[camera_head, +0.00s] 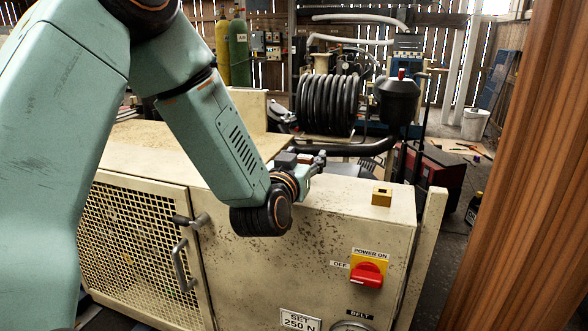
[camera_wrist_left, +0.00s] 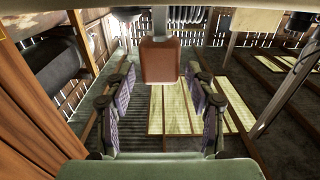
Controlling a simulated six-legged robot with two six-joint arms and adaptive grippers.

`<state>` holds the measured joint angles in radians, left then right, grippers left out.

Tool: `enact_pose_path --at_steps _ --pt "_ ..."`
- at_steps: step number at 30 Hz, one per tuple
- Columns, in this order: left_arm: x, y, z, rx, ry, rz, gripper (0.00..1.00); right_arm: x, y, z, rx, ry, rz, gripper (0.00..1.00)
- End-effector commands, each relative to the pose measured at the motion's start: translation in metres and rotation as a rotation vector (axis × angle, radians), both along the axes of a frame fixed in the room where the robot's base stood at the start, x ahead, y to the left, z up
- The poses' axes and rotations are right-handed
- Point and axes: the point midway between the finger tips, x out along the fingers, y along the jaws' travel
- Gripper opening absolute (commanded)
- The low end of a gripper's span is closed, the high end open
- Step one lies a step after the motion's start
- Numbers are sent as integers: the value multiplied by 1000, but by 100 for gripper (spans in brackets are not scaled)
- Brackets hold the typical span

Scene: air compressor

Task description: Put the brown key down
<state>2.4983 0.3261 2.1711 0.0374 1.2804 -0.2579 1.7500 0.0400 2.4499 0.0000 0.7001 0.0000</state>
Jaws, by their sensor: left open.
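My left gripper (camera_head: 314,162) reaches over the top of the cream cabinet in the head view, pointing away from me. In the left wrist view its fingers (camera_wrist_left: 160,104) are spread apart with nothing touching them. In the head view no key can be made out at the gripper. My right gripper is in neither view.
The cream cabinet (camera_head: 270,262) carries a small yellow-brown block (camera_head: 381,196) on its top right and a red power switch (camera_head: 368,274) on its front. A coiled black hose (camera_head: 326,104) hangs behind. A wooden post (camera_head: 520,170) blocks the right side.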

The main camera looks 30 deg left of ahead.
Motion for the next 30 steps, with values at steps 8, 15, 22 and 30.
enact_pose_path --at_steps 8,15,22,30 --pt "-54 -13 0 -3 4 -1 55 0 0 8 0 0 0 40" --pt "-87 -21 2 1 5 1 55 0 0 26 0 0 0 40" --pt "-101 -24 2 0 3 0 55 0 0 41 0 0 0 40" --pt "-106 -26 0 0 1 -1 55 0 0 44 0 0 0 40"
